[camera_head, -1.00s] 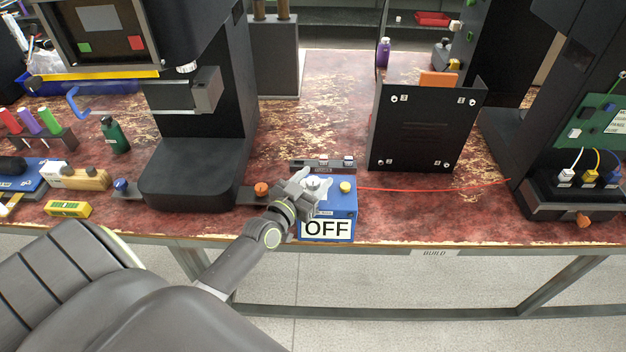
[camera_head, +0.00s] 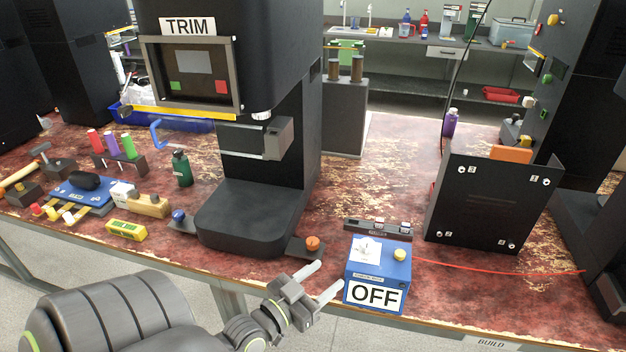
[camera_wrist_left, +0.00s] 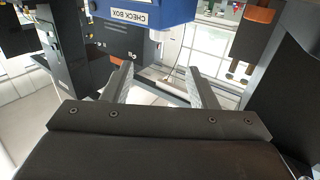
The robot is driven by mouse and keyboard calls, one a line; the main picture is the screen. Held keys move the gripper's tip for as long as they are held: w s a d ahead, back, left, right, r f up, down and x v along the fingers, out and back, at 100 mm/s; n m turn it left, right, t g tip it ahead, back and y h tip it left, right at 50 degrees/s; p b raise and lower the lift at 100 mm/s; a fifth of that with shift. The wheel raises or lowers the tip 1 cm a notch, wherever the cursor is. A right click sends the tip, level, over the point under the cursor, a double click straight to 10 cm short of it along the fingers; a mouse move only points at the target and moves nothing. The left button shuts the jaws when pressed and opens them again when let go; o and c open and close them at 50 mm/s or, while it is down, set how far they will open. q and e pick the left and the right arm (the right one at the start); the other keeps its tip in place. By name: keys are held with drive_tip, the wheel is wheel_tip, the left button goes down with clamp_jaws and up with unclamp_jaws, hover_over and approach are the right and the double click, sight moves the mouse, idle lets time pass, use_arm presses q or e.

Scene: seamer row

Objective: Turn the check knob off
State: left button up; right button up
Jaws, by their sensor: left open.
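The blue check box (camera_head: 361,285) stands at the front edge of the bench with a large OFF sign on its front. On its top are a white plate with a pale knob (camera_head: 367,246) and a yellow button (camera_head: 400,254). My left gripper (camera_head: 327,277) is open and empty, just left of the box and apart from the knob. In the left wrist view, the box, labelled CHECK BOX (camera_wrist_left: 147,14), shows upside down at the top beyond my open fingers (camera_wrist_left: 160,78); the knob is out of that view. My right gripper is not in view.
The black TRIM machine (camera_head: 255,215) stands left of the box, with an orange button (camera_head: 312,243) at its base. A small rack (camera_head: 378,228) sits behind the box. A black panel (camera_head: 490,205) stands to the right, and a red cable (camera_head: 480,266) runs right from the box.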

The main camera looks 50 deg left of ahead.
use_arm(q)
drive_tip(key=shift+s, duration=1.15)
